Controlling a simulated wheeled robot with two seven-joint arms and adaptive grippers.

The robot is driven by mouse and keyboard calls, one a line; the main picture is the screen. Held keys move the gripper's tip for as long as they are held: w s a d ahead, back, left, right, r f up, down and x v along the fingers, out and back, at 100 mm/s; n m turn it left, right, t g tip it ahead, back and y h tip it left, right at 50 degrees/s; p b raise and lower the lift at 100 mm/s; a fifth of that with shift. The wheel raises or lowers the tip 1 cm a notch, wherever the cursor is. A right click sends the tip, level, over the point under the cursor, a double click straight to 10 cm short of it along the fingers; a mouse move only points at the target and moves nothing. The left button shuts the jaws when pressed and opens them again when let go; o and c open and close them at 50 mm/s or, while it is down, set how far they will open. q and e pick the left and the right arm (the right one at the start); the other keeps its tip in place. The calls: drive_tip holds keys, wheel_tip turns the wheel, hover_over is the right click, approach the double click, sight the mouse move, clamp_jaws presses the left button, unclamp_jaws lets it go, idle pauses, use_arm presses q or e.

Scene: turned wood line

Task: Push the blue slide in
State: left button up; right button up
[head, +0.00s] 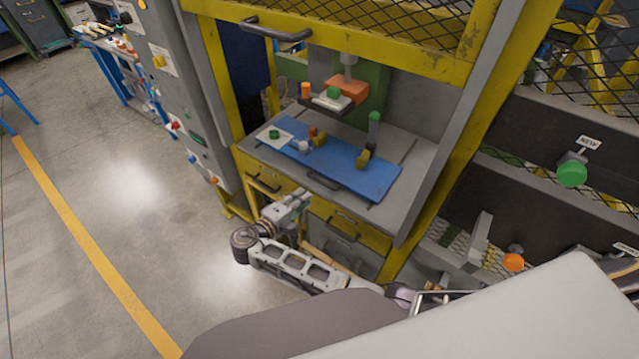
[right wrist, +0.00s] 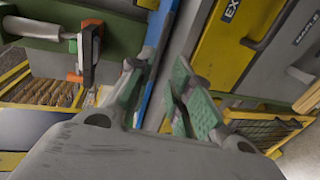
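The blue slide (head: 345,167) is a flat plate on the grey table of the yellow-framed press. A dark handle (head: 323,181) sits along its front edge, and small yellow clamps stand on the plate. My right gripper (head: 300,197) is in front of the table, below and to the left of the handle, with a visible gap to it. In the right wrist view, its green-padded fingers (right wrist: 160,95) are apart with nothing held between them. A narrow blue strip of the slide (right wrist: 153,70) shows beyond the fingers. My left gripper is not in view.
Yellow-fronted drawers (head: 350,226) lie under the table. An orange press head (head: 347,90) hangs above the slide's back part. A raised mesh guard (head: 390,22) with a dark handle is above. A grey control cabinet (head: 185,90) stands left; open floor (head: 110,180) lies beyond it.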

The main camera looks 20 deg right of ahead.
sight(321, 183)
drive_tip(key=p+x, duration=0.2)
drive_tip(key=x, duration=0.8)
drive_tip(key=shift+w+d, duration=0.15)
drive_tip(key=shift+c, duration=0.4)
clamp_jaws()
